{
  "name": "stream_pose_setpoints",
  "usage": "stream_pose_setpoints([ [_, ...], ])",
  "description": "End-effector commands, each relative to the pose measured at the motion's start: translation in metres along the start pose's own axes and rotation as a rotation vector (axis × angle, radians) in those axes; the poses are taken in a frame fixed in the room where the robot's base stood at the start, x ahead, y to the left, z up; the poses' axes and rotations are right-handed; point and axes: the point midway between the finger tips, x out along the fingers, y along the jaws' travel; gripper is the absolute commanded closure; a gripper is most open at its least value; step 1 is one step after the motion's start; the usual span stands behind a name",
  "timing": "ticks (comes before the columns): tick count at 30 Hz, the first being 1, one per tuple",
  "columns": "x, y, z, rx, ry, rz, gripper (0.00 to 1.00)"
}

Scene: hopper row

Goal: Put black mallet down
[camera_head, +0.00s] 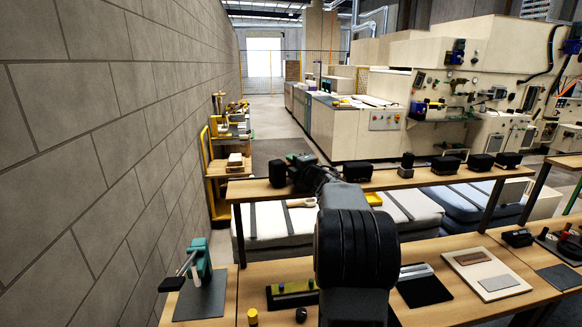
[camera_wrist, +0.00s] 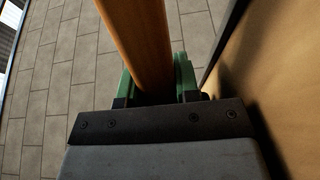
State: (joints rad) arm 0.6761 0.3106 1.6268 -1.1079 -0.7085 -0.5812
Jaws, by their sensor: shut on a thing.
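My gripper (camera_wrist: 158,88) is shut on a round, orange-brown wooden handle, which I take for that of the black mallet (camera_wrist: 138,40). The handle runs from between the green finger pads to the top edge of the wrist view. The mallet's head is outside that view. In the head view my dark gripper (camera_head: 301,160) is at the left part of the raised wooden shelf (camera_head: 375,183), close to a black block (camera_head: 278,174). My own arm hides much there, and I cannot tell whether that block belongs to the mallet.
Several black items, among them a block (camera_head: 445,165), stand along the shelf. The wooden bench (camera_head: 228,300) below holds a teal press (camera_head: 202,262) and a pale board (camera_head: 487,274). A block wall (camera_head: 110,150) rises at the left. In the wrist view, a wooden surface (camera_wrist: 285,70) lies at right above paved floor.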

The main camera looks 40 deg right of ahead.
Motion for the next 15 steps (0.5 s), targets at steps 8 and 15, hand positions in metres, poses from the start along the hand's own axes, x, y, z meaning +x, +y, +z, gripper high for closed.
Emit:
stream_pose_setpoints([
  [8,-0.0002,-0.0014,-0.0001,0.0,0.0,0.003,1.0],
  [15,-0.0003,-0.0056,-0.0001,0.0,0.0,0.001,0.68],
])
